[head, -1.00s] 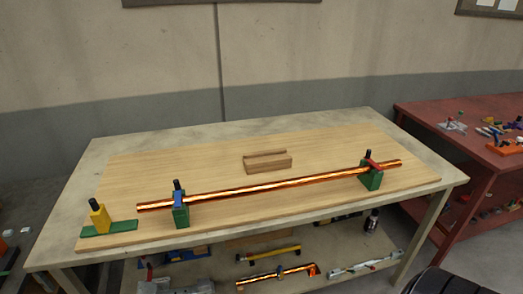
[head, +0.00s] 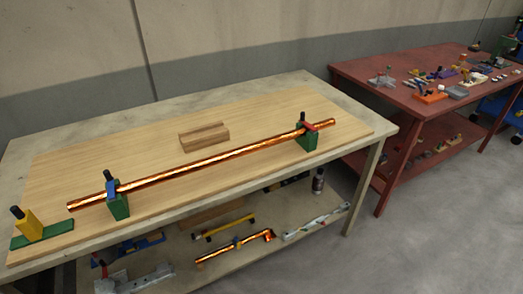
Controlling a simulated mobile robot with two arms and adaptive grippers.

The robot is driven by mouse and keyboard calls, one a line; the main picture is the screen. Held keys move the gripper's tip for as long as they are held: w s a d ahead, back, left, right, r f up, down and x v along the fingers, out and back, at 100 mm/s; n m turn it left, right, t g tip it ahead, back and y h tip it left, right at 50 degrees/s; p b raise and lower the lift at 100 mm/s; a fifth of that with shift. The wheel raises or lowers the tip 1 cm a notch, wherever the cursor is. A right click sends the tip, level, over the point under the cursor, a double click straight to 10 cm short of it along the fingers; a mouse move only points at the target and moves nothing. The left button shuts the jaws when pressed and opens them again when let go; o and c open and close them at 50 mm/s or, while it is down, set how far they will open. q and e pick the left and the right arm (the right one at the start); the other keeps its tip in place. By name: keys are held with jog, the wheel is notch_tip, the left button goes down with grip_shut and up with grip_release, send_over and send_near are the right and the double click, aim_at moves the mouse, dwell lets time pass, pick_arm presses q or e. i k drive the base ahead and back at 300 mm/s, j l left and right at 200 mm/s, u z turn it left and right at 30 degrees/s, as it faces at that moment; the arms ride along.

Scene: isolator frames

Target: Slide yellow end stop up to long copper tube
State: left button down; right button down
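The yellow end stop (head: 27,224) stands on a green base plate (head: 42,234) at the left end of the table, with a black knob on top. The long copper tube (head: 200,164) lies across two green supports, one with a blue clamp (head: 116,201) at the left and one with a red clamp (head: 307,136) at the right. The tube's left end is to the right of the end stop, with a gap between them. Neither of my grippers is in view.
A wooden block with a groove (head: 203,137) sits behind the tube on the wooden board (head: 260,112). A lower shelf holds several tools and a bottle (head: 318,181). A red table (head: 385,70) with many small parts stands at the right, with floor beside it.

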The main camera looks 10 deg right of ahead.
aim_at(26, 222)
jog(key=z, duration=0.2)
jog(key=u, duration=1.55)
